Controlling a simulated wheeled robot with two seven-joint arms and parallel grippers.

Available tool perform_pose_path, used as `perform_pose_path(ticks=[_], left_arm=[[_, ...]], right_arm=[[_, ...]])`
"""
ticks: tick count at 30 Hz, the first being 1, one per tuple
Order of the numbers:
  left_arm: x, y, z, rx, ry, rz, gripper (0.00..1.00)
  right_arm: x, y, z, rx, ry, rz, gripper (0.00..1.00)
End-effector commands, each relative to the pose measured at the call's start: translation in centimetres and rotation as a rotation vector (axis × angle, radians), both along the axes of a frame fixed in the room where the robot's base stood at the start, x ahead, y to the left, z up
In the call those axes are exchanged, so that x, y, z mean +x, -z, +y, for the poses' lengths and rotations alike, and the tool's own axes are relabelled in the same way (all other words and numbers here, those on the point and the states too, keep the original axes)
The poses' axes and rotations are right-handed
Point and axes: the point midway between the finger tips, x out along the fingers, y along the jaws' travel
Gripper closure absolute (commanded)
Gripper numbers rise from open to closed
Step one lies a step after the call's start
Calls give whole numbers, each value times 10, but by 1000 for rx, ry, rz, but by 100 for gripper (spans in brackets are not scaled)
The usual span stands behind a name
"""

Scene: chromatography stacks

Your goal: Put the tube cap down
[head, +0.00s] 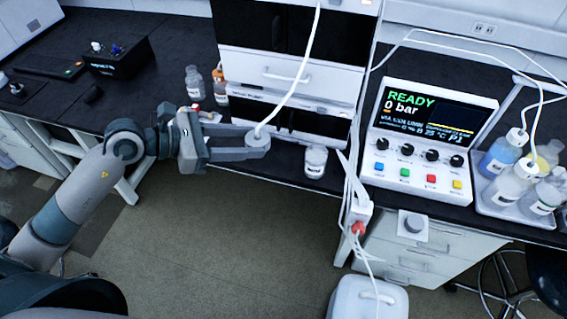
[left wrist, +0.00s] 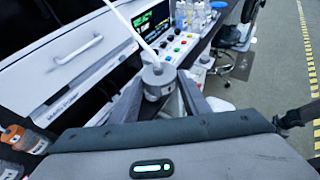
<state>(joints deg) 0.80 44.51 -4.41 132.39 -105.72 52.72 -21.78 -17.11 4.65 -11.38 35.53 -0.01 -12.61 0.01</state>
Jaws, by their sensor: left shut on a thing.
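My left gripper (head: 262,145) is shut on a grey, round tube cap (head: 257,138), with a white tube rising from its top. The gripper holds the cap in front of the white stack's lower part, near the bench's front edge. The cap (left wrist: 158,80) also shows between the fingers of my left gripper (left wrist: 158,88) in the left wrist view. A clear bottle with a white label (head: 316,162) stands on the bench just right of the fingertips, apart from them. My right gripper is not in view.
The white chromatography stack (head: 285,72) stands behind the gripper. Small bottles (head: 194,84) stand left of it. A control panel reading READY, 0 bar (head: 430,125) and a tray of bottles (head: 500,205) are to the right. A white container (head: 350,300) stands on the floor below.

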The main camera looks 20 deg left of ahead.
Motion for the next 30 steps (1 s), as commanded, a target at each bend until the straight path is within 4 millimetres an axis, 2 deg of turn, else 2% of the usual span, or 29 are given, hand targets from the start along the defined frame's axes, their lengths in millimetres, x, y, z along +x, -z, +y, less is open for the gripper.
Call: perform_pose_path(ticks=[8,13,17,23,30], left_arm=[[0,0,0,0,0,0,81],[1,0,0,0,-2,-1,81],[9,7,1,-5,-24,-4,81],[46,37,6,-17,-123,-19,81],[109,98,5,-22,-299,-21,81]], right_arm=[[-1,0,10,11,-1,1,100],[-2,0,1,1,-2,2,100],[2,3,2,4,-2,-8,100],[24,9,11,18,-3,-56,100],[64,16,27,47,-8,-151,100]])
